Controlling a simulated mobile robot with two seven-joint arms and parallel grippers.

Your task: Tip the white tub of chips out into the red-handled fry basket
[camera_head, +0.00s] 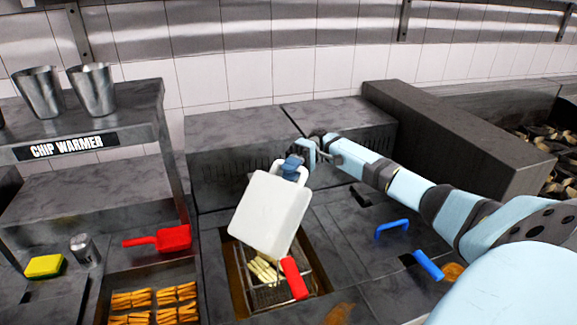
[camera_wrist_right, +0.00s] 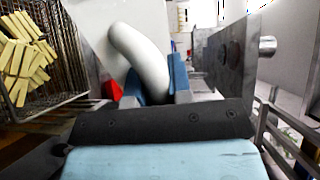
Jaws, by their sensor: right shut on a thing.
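The white tub (camera_head: 270,214) is steeply tilted above the fryer well, its flat base towards the head camera, so its inside is hidden. My right gripper (camera_head: 293,166) is shut on the tub's handle at its upper end; in the right wrist view the blue fingers close around the white handle (camera_wrist_right: 142,62). The fry basket (camera_head: 262,298) sits below the tub, its red handle (camera_head: 294,278) pointing towards the front. Pale chips (camera_head: 264,271) lie in the basket, and they also show in the wrist view (camera_wrist_right: 22,60). My left gripper is out of view.
Blue handles (camera_head: 392,229) (camera_head: 428,265) stand on the counter right of the well. At left are a red scoop (camera_head: 172,238), cooked fries (camera_head: 152,298), a yellow sponge (camera_head: 44,266) and a metal shaker (camera_head: 84,249). Metal cups (camera_head: 93,90) stand on the chip warmer (camera_head: 68,146).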

